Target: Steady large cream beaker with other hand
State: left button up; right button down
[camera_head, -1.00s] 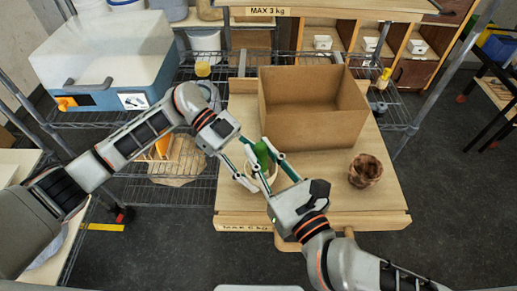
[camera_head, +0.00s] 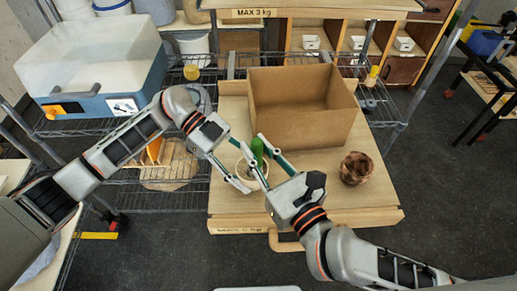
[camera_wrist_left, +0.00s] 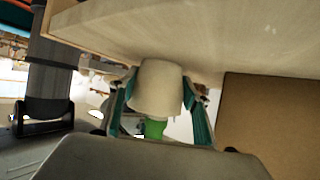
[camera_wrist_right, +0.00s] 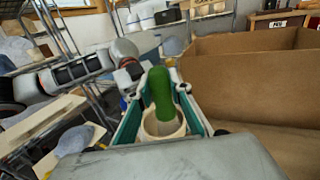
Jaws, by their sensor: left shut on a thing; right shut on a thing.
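The large cream beaker (camera_head: 252,180) is near the front left of the wooden table, largely hidden by my fingers in the head view. A green rounded thing (camera_head: 257,149) stands up out of its mouth; this shows clearly in the right wrist view (camera_wrist_right: 160,92). My left gripper (camera_head: 246,184) comes from the left and is shut on the beaker; in the left wrist view the beaker (camera_wrist_left: 156,87) sits between its fingers. My right gripper (camera_head: 256,149) comes from the front right, its fingertips on either side of the green thing, which it appears to hold.
An open cardboard box (camera_head: 300,120) stands just behind on the table (camera_head: 330,212). A brown rough pot (camera_head: 356,168) stands at the right of the table. A wire rack (camera_head: 140,195) with a blue and white case (camera_head: 95,90) is at the left.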

jog(key=shift+a, duration=0.35)
jog(key=shift+r, duration=0.2)
jog(key=shift+a+r, duration=0.1)
jog(key=shift+r, duration=4.75)
pick_arm(q)
jog(key=o, duration=1.3)
jog(key=v, duration=1.2)
jog(key=shift+w+d, duration=0.1)
